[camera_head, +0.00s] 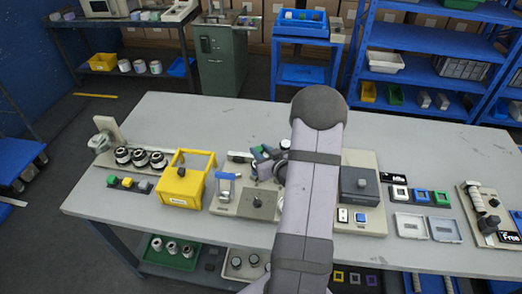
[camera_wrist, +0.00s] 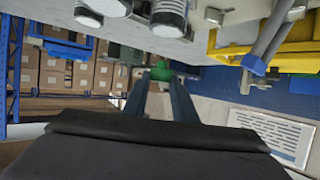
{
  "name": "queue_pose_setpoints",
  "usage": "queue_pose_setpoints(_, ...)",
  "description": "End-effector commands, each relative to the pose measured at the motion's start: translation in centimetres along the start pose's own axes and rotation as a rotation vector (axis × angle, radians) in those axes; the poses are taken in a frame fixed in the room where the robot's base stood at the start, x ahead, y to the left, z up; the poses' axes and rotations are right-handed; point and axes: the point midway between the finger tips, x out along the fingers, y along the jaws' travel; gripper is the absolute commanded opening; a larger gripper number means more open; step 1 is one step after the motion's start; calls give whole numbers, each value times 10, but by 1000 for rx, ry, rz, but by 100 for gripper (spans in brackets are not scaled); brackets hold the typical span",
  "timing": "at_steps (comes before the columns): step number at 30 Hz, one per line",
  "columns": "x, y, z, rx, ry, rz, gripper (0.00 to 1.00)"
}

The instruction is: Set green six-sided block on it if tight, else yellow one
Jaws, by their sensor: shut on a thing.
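My gripper (camera_wrist: 165,84) is shut on a small green block (camera_wrist: 159,73) in the wrist view. The fingers hide part of this block, and I cannot count its sides. In the head view my gripper (camera_head: 263,155) is above the middle of the table, left of my arm link, with a bit of green at its tip. A small yellow block (camera_head: 127,182) stands on the table at the left, between a dark green piece (camera_head: 112,181) and a grey one (camera_head: 144,187). The base plate (camera_head: 229,208) of the middle machine is partly hidden by my arm.
A dark grey box (camera_head: 359,186) stands right of my arm. Two pale trays (camera_head: 411,225) lie farther right. The table's back right is clear.

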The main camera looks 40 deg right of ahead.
Motion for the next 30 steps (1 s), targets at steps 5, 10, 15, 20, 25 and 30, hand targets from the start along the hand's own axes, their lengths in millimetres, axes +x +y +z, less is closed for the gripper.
queue_pose_setpoints(5,7,0,17,1,-1,0,0)
queue_pose_setpoints(10,13,0,31,1,-1,0,0)
queue_pose_setpoints(15,17,0,42,0,0,0,0)
queue_pose_setpoints(20,20,0,47,0,1,0,0)
queue_pose_setpoints(25,20,0,49,0,1,0,0)
queue_pose_setpoints(30,20,0,48,0,0,0,0)
